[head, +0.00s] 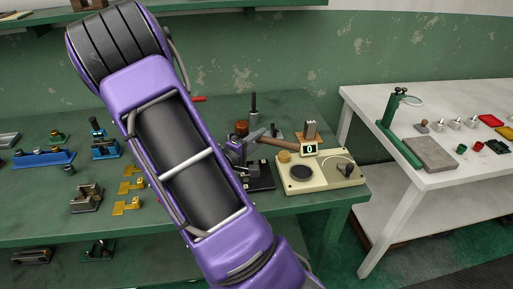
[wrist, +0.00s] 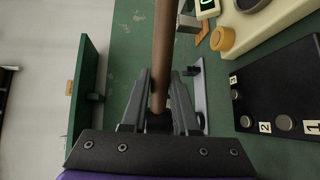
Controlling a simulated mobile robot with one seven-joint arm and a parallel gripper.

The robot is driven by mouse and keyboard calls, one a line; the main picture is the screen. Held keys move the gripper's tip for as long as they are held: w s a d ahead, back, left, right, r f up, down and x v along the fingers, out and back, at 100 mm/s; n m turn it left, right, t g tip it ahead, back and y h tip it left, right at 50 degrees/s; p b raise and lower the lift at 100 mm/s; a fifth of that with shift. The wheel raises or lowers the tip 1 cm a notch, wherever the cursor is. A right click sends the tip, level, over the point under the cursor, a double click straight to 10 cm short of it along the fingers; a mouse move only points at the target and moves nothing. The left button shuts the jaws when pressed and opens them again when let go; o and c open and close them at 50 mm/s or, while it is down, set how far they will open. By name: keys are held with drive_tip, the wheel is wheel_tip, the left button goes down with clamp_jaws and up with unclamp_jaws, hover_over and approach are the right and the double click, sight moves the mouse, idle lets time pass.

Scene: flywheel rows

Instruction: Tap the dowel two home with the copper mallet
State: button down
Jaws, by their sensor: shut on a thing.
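My gripper (wrist: 160,95) is shut on the mallet's brown wooden handle (wrist: 163,45), which runs up out of the top of the wrist view. In the head view the handle (head: 282,141) points right from my gripper (head: 245,143), above the bench. I cannot clearly make out the mallet's head. A black block (wrist: 270,85) with white labels 1, 2 and 3 lies to the right of the gripper in the wrist view. Round grey dowel tops show in it, one (wrist: 284,123) and another (wrist: 244,121) on either side of label 2; I cannot tell which is dowel two.
A cream console (head: 325,178) with a display reading 0 stands right of the block. Brass pieces (head: 127,207) and blue fixtures (head: 104,147) stand on the green bench to the left. A white table (head: 440,178) is at the right. My arm hides the middle of the bench.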

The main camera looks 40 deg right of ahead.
drive_tip(key=shift+r, duration=1.45)
drive_tip(key=shift+f+b, duration=0.55)
drive_tip(key=shift+f, duration=1)
drive_tip(key=shift+r, duration=0.15)
drive_tip(key=shift+f+p, duration=0.2)
drive_tip(key=shift+p, duration=0.1)
wheel_tip(320, 180, down, 9)
drive_tip(key=shift+r, duration=2.55)
